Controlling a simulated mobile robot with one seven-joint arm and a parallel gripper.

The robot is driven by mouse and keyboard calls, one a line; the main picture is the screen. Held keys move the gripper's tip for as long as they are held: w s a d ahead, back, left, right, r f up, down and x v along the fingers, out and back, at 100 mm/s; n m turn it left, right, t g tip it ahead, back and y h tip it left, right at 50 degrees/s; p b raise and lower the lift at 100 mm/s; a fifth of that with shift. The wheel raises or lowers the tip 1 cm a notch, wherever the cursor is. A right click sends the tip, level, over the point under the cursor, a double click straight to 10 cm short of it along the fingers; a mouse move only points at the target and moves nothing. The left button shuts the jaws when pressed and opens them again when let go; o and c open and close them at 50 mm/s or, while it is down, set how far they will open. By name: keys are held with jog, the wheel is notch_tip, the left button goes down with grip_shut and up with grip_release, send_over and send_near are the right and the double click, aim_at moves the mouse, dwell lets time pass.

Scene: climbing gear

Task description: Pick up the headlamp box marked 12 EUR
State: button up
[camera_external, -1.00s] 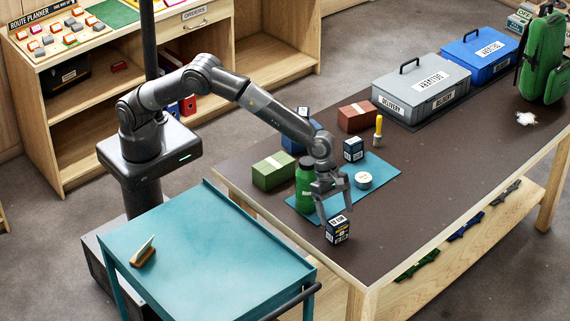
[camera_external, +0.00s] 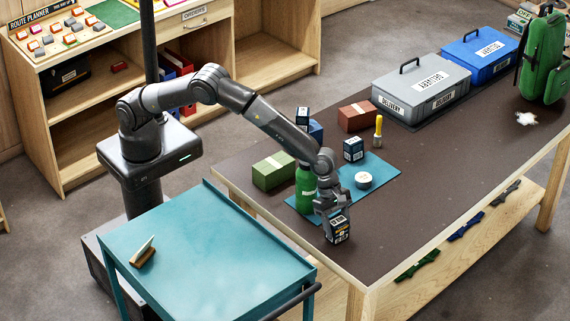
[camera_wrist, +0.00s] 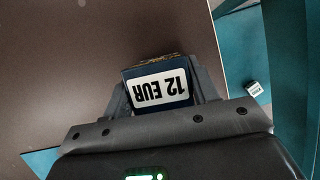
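The headlamp box marked 12 EUR (camera_external: 339,231) is small and dark blue with a white label. It stands on the dark table top near the front edge. In the wrist view the box (camera_wrist: 158,85) shows its 12 EUR label upside down. My gripper (camera_external: 334,220) is down at the box, with a finger on either side of it. In the wrist view the fingers of my gripper (camera_wrist: 160,95) flank the box closely. Whether they press on it cannot be told.
A green bottle (camera_external: 306,188) stands close to my gripper on a teal mat (camera_external: 379,172). A green box (camera_external: 273,171) lies to the left. The teal cart (camera_external: 205,240) stands in front.

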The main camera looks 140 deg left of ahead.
jog(key=c, duration=0.5)
jog(key=shift+r, duration=0.1)
jog(key=shift+c, duration=0.2)
